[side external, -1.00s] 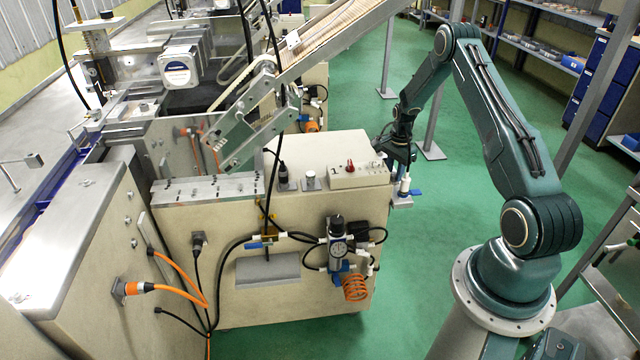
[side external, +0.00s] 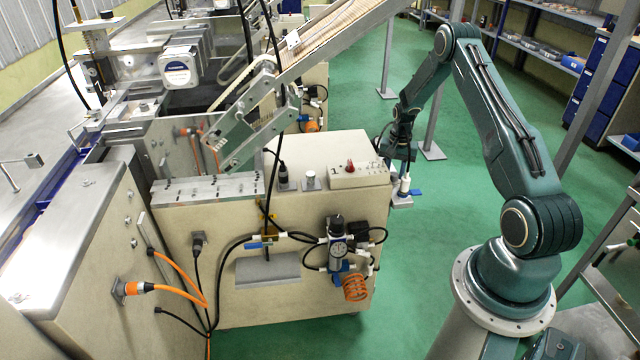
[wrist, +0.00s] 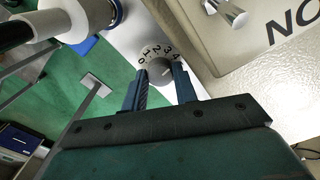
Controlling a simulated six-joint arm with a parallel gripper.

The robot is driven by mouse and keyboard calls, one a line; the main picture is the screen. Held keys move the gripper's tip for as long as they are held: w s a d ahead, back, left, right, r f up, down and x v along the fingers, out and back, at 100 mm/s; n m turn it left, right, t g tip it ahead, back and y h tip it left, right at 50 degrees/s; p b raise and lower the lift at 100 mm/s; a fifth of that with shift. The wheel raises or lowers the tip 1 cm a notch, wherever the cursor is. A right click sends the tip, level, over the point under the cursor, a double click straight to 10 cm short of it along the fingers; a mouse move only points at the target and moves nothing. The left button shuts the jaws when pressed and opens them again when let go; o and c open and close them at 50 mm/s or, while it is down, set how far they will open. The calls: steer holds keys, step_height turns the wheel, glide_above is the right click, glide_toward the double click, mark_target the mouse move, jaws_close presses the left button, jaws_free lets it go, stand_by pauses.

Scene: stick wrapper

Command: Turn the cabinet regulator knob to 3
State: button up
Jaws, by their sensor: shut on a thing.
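The regulator knob (wrist: 157,74) is a small grey round knob on a pale plate in the wrist view. Dark numbers from 0 to 4 (wrist: 158,52) curve around its far side. A pale line shows on the knob's face, toward its right side, but I cannot tell which number it matches. My gripper (wrist: 158,67) has one blue finger on each side of the knob and is shut on it. In the side view my gripper (side external: 403,152) hangs down at the cabinet's right edge; the knob is hidden there.
A white and blue fitting (side external: 405,187) sits close by, just below my gripper; it fills the wrist view's upper left. The cabinet (side external: 325,155) carries a sloped panel with a red knob (side external: 350,166).

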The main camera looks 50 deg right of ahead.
steer(key=shift+n, duration=0.5)
steer(key=o, duration=1)
steer(key=shift+r, duration=0.1)
steer(key=shift+c, duration=0.2)
steer(key=shift+w, duration=0.1)
steer(key=shift+a, duration=0.1)
steer(key=shift+w, duration=0.1)
